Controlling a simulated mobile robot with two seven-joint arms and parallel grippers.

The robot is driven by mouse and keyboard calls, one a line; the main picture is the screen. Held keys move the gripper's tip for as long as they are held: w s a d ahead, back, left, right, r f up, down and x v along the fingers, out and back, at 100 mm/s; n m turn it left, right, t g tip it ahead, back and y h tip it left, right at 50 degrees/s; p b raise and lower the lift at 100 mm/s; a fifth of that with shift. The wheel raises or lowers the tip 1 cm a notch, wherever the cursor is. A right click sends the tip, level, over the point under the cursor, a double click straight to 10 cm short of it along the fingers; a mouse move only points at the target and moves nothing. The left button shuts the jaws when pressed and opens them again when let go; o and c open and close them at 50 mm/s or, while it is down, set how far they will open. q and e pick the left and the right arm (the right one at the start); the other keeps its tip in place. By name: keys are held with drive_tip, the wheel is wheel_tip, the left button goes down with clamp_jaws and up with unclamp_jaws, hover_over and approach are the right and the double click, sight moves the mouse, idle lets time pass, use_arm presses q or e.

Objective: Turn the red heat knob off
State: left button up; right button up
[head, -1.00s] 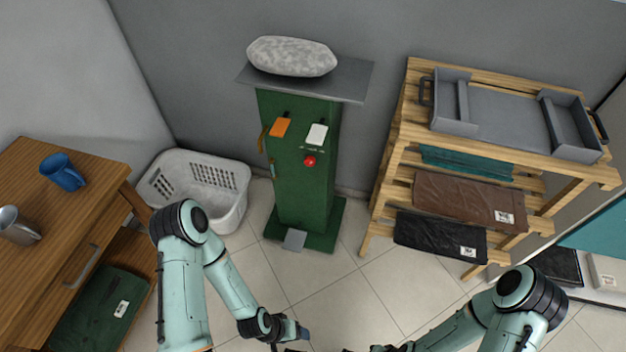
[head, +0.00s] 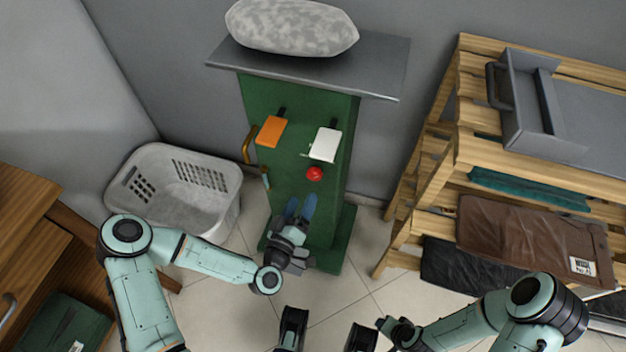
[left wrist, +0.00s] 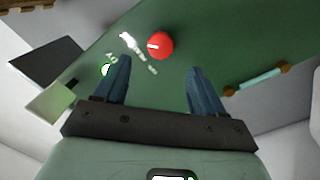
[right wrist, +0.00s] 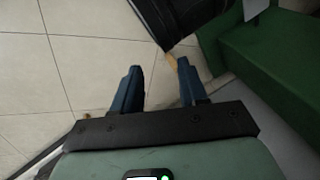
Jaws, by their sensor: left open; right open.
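The red heat knob (head: 314,174) is a small round knob on the front of the green press cabinet (head: 290,188), below a white lever (head: 325,145). It also shows in the left wrist view (left wrist: 160,45), with a pale mark on its face, just beyond and between the fingertips. My left gripper (head: 301,206) is open and empty, in front of the cabinet and a little below the knob, apart from it. My right gripper (right wrist: 158,80) is open and empty; in its own view it is over the floor near the cabinet's green base.
An orange lever (head: 271,131) and a brass side handle (head: 249,146) are left of the knob. A grey press top (head: 370,75) with a speckled pad (head: 290,28) overhangs above. A white basket (head: 150,205) stands left; a wooden rack (head: 420,165) stands right.

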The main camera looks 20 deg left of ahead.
sight(314, 178)
use_arm(q)
drive_tip(key=w, duration=0.2)
drive_tip(key=w+b, duration=0.1)
drive_tip(key=w, duration=0.4)
drive_tip(key=shift+w+d+f, duration=0.15)
drive_tip(key=shift+w+d, duration=0.15)
drive_tip(key=shift+d, duration=0.1)
drive_tip(key=shift+w+d, duration=0.1)
drive_tip(key=shift+w, duration=0.4)
use_arm(e)
drive_tip(key=shift+w+d+f, duration=0.65)
drive_tip(key=shift+w+f, duration=0.25)
drive_tip(key=shift+f, duration=0.1)
use_arm(q)
drive_tip(key=c, duration=1.1)
